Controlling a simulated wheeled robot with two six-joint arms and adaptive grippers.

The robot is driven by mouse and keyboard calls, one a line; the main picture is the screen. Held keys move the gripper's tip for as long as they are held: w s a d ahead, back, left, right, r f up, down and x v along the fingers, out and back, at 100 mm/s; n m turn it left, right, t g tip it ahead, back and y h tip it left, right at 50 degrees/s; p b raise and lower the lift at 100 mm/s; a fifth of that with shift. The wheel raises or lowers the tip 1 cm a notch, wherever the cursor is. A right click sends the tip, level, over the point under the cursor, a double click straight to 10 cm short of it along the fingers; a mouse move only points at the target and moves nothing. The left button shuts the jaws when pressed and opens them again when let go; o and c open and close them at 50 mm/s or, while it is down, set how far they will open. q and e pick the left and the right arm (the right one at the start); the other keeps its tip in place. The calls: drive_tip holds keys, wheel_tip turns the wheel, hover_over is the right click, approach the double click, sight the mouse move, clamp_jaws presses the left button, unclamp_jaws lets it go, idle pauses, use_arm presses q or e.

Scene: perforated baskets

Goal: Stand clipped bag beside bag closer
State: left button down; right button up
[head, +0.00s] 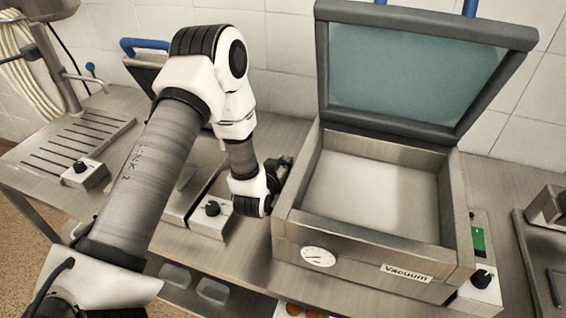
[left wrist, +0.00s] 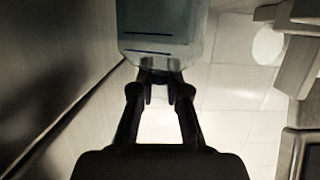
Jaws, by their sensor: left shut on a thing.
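My left gripper (head: 278,175) is beside the left wall of the vacuum machine, and my forearm partly hides it. In the left wrist view my left gripper (left wrist: 168,92) is shut on the lower end of a translucent bluish bag (left wrist: 165,30) with dark lines across it. The bag is cut off by the top of that view, and I cannot make it out in the head view. A low metal device with a black knob (head: 211,209) stands left of the vacuum machine, mostly behind my arm. I cannot tell whether it is the bag closer. My right gripper is not in view.
The vacuum machine (head: 372,262) stands with its glass lid (head: 410,75) raised and its chamber empty. A slotted metal drainer (head: 75,145) and a small knob box (head: 84,172) are at the left. Trays sit on a lower shelf. A metal tray (head: 533,262) is at the right edge.

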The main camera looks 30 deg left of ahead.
use_arm(q)
drive_tip(key=shift+w+f, duration=0.15)
drive_tip(key=shift+f, duration=0.35)
drive_tip(key=c, duration=1.2)
unclamp_jaws()
drive_tip(key=shift+o, duration=0.2)
